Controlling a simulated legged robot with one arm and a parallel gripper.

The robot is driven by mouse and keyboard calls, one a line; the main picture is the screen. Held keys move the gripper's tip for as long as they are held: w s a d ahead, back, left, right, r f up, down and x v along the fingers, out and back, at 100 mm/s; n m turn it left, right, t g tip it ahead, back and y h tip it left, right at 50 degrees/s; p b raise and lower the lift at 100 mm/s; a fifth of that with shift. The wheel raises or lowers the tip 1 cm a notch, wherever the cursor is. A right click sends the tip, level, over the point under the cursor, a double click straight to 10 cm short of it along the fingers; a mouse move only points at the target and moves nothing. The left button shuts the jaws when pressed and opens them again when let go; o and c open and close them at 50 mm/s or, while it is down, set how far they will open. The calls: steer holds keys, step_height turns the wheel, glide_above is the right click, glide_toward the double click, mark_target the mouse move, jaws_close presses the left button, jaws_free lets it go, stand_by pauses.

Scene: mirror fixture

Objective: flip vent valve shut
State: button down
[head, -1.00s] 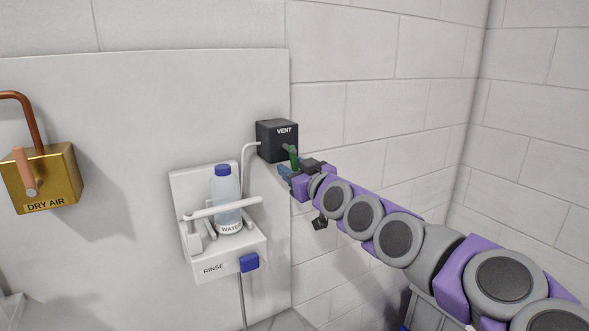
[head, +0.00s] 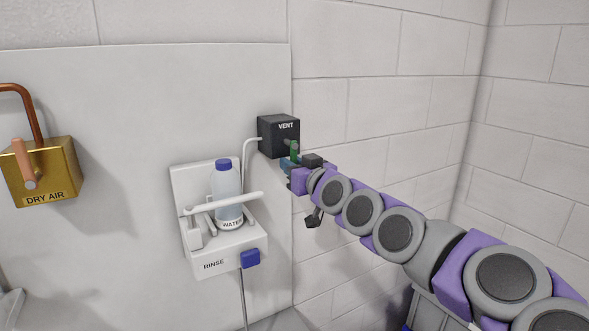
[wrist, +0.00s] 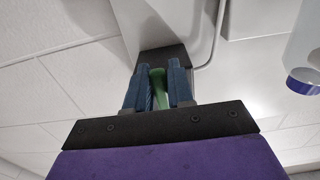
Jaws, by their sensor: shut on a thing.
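The vent valve is a black box (head: 278,137) labelled VENT, mounted at the right edge of the white panel. Its green handle (head: 294,150) shows at the box's lower right, just above my gripper (head: 288,166). In the wrist view the green handle (wrist: 158,92) stands between the two blue fingers of my gripper (wrist: 159,88), which are shut on it. The black box (wrist: 163,60) is behind the fingers there. The handle's lower part is hidden by the gripper in the head view.
A white RINSE holder (head: 222,262) with a water bottle (head: 227,186) and a white bar sits left of my gripper. A gold DRY AIR box (head: 50,178) with a copper pipe is at far left. A thin white tube (head: 243,160) runs to the vent box. Block wall (head: 400,100) stands right.

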steer(key=c, duration=1.1)
jaws_free()
steer(key=b+v, duration=0.3)
steer(key=v, duration=1.4)
steer(key=shift+s+d, duration=0.1)
steer(key=shift+d, duration=0.05)
